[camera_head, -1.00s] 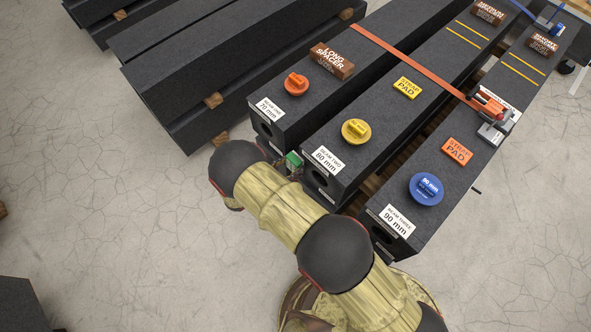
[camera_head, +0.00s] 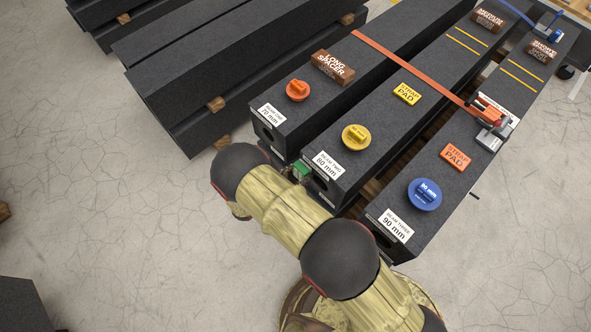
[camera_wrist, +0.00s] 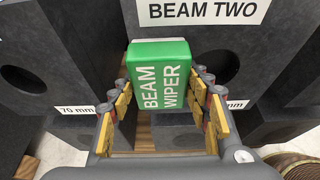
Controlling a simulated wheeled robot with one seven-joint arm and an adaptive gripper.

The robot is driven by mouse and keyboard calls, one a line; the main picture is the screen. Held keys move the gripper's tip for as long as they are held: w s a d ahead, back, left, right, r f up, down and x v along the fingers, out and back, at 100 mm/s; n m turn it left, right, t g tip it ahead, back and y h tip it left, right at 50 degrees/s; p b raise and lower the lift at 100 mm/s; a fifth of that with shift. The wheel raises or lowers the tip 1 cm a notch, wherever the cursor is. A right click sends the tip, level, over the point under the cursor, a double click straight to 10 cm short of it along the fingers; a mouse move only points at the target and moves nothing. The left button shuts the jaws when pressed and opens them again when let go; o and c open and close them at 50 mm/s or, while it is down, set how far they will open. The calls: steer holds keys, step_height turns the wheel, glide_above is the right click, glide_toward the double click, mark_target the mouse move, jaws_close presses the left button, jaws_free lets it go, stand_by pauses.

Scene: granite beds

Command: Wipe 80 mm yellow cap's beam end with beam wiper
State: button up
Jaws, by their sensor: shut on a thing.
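My gripper (camera_wrist: 160,105) is shut on the green beam wiper (camera_wrist: 160,75), its yellow-padded fingers on both sides of the block. In the head view the wiper (camera_head: 301,172) shows at the front left corner of beam two (camera_head: 338,150), whose label reads 80 mm. Whether it touches the beam cannot be told. The yellow cap (camera_head: 356,137) sits on top of beam two, behind that label. In the wrist view beam two's end face (camera_wrist: 215,55) is behind the wiper, which hides part of it.
Beam one with an orange cap (camera_head: 297,90) lies left, and beam three with a blue cap (camera_head: 425,194) lies right. An orange strap (camera_head: 408,68) crosses the beams. Strap pads and brown spacers rest on top. Open floor (camera_head: 120,240) lies in front.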

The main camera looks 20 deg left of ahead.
steer(key=shift+s+d+p, duration=0.2)
steer(key=shift+s+d, duration=0.25)
steer(key=shift+d, duration=0.45)
steer(key=shift+s+d+p, duration=0.2)
steer(key=shift+s+d, duration=0.2)
steer(key=shift+d, duration=0.45)
steer(key=s+a, duration=0.3)
steer(key=s, duration=0.4)
steer(key=shift+a+b, duration=0.4)
